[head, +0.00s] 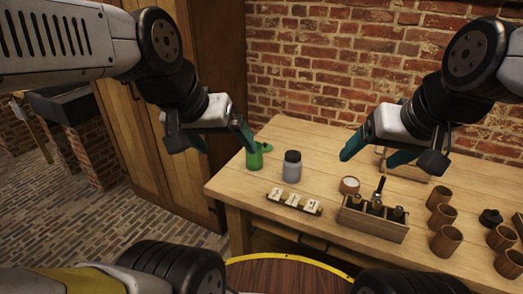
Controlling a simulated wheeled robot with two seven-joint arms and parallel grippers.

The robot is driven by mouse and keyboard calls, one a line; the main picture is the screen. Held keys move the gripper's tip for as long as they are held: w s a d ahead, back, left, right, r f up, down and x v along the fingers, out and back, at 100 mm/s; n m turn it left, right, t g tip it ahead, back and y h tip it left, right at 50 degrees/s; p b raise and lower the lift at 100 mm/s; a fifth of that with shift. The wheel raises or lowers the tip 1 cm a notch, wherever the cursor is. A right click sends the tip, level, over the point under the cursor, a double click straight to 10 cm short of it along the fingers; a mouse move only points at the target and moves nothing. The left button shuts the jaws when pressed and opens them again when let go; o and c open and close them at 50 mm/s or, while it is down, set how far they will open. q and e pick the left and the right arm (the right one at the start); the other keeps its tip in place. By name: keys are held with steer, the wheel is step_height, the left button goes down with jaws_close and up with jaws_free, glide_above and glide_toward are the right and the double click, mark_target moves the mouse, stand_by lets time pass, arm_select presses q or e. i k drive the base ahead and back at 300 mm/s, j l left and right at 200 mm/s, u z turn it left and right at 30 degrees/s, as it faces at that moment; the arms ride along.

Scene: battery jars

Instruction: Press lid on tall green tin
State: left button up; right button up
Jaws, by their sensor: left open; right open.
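The green tin (254,160) stands upright near the table's left back edge. A green lid (265,147) shows at the tin's upper right; I cannot tell whether it rests on the rim or lies behind the tin. My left gripper (224,142) is open and empty, above and left of the tin. One of its fingers overlaps the tin's top in the picture, so part of the top is hidden; contact cannot be told. My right gripper (374,154) is open and empty over the table's back part, well right of the tin.
A grey jar with a black lid (292,167) stands right of the tin. A rack of white cards (294,202) lies in front. A wooden box of bottles (374,217), a small white-topped jar (349,186) and several brown cups (446,240) fill the right side.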

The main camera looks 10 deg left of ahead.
mark_target(254, 162)
steer(key=i+j+z, duration=0.35)
steer(key=j+z, duration=0.2)
steer(key=i+j+z, duration=0.25)
steer(key=j+z, duration=0.25)
steer(key=j, duration=0.2)
